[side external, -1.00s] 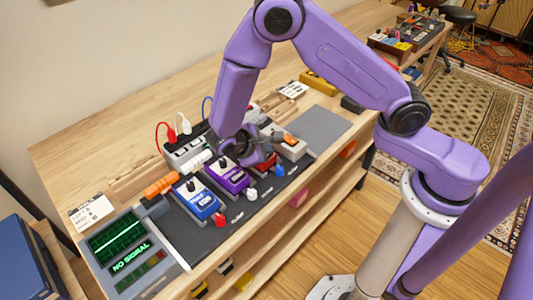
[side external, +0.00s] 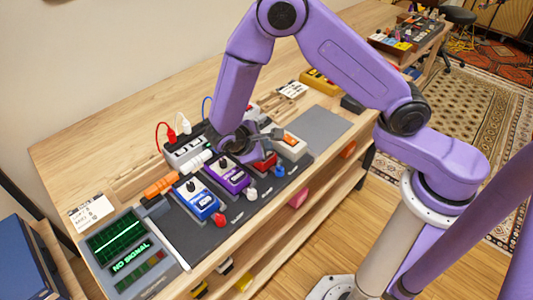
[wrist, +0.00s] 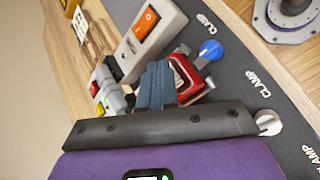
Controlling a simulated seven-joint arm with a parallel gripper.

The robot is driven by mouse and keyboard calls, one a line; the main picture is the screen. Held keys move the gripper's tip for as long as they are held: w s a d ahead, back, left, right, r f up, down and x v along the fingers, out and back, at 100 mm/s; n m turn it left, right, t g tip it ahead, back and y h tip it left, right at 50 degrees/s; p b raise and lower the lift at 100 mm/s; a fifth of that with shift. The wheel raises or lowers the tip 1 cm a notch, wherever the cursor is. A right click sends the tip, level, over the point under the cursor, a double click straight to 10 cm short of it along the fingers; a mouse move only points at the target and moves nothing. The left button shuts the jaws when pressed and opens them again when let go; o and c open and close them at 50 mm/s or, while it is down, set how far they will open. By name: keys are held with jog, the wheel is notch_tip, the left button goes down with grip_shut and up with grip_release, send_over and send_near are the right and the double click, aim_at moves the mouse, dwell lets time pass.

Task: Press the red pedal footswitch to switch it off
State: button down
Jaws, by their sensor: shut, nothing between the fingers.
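The red pedal (side external: 266,162) sits on the dark board between the purple pedal (side external: 229,175) and a white box with an orange switch (side external: 290,144). My gripper (side external: 268,135) is above and behind the red pedal in the side view. In the wrist view my gripper (wrist: 158,82) is shut and empty, its fingers beside and partly over the red pedal (wrist: 186,74). Part of the pedal, including its footswitch, is hidden there by fingers and palm. I cannot tell whether the fingertips touch it.
A blue pedal (side external: 198,198) stands left of the purple one. Clamp knobs, including a blue one (side external: 279,171), line the board's front edge. A power strip with plugs (side external: 188,150) stands behind. The grey mat (side external: 318,126) at right is clear.

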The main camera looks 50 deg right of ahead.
jog(key=shift+r, duration=0.2)
jog(key=shift+r, duration=2.45)
jog(key=shift+r, duration=0.1)
jog(key=shift+s+r, duration=0.2)
jog(key=s+d+r+y, duration=0.1)
jog(key=s+r+y, duration=0.2)
jog(key=s, duration=0.4)
jog(key=s+d+r+n+y, duration=0.1)
jog(key=s+d+r+y, duration=0.1)
jog(key=s, duration=0.6)
jog(key=s+d+r+n+y, duration=0.1)
jog(key=s+r+y, duration=0.3)
jog(key=s, duration=0.4)
jog(key=shift+d+r+g+y, duration=0.3)
jog(key=shift+d+r+g, duration=0.1)
jog(key=shift+d+r, duration=0.2)
